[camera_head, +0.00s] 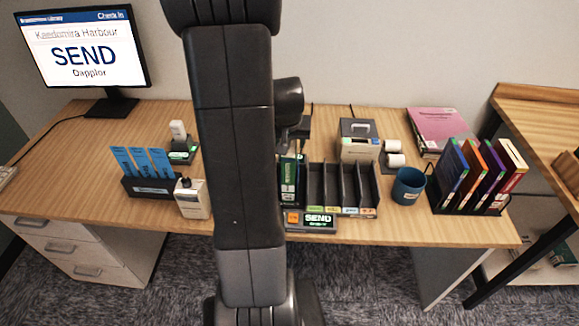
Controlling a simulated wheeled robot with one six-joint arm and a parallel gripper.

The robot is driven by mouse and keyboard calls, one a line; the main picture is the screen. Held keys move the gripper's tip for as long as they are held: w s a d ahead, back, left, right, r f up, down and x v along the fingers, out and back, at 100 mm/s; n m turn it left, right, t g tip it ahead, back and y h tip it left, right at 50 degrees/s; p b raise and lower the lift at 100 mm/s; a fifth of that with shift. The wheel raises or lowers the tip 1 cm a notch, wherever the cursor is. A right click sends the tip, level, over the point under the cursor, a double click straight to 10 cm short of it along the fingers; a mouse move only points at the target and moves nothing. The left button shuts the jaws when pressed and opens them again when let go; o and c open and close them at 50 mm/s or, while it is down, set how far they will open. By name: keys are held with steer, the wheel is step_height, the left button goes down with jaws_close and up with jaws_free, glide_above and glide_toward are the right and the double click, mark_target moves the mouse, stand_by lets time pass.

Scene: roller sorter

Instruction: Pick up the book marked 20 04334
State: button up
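No label reading 20 04334 can be made out at this size. Several upright books stand in a black rack at the right: a blue one (449,172), an orange one (466,170), a purple one (488,170) and a red one (509,168). A pink book (440,126) lies flat on a small stack behind them. A dark green book (289,182) stands in the leftmost slot of the black divided sorter (371,205). My arm crosses the middle of the view. My gripper (297,131) is mostly hidden behind it, above the sorter's left end; its fingers are unclear.
A display reading SEND (319,219) sits before the sorter. Left are a monitor (85,50), a holder with blue slips (150,187) and a white device (192,200). The desk's front left is clear.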

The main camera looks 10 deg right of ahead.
jaws_close()
